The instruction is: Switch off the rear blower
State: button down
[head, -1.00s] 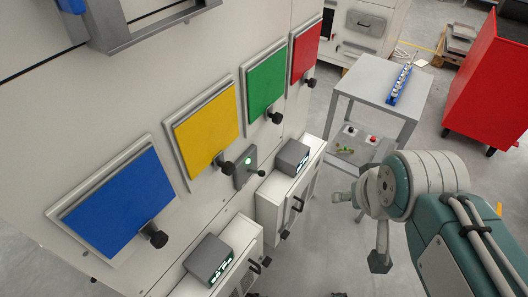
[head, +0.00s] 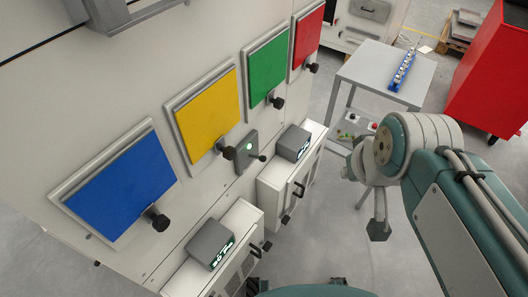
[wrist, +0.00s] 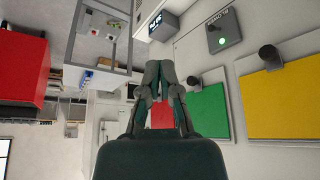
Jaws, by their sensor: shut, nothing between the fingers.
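A grey switch box (head: 246,152) with a lit green lamp and a dark-knobbed lever is on the pale cabinet wall, below and between the yellow and green panels. In the head view my arm is at the right, away from the wall.
Blue (head: 120,193), yellow (head: 205,115), green (head: 268,72) and red (head: 308,35) panels with dark knobs line the wall. Two low cabinets with grey display boxes (head: 210,243) (head: 292,143) stand below. A grey table (head: 370,65) and red cabinet (head: 490,75) stand beyond.

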jog(key=w+a+f+n+g+y, duration=0.2)
jog(key=w+a, duration=0.4)
jog(key=w, duration=0.4)
jog(key=w+a+f+n+g+y, duration=0.1)
jog(key=w+a+f+n, duration=0.3)
jog(key=w, duration=0.6)
jog(key=a+n+y, duration=0.1)
jog(key=a+n, duration=0.1)
jog(key=n, duration=0.1)
jog(key=shift+a+g, duration=0.15)
jog(key=shift+g, duration=0.25)
jog(key=shift+f, duration=0.15)
send_over(257, 157)
jog(key=d, duration=0.1)
notch_tip(257, 157, down, 9)
jog(key=f, duration=0.3)
jog(key=shift+d, duration=0.35)
jog(key=shift+s+d+f, duration=0.1)
jog(key=shift+s+f, duration=0.05)
jog(key=shift+f, duration=0.1)
jog(key=shift+f+y, duration=0.1)
jog(key=shift+y, duration=0.2)
jog(key=shift+d, duration=0.1)
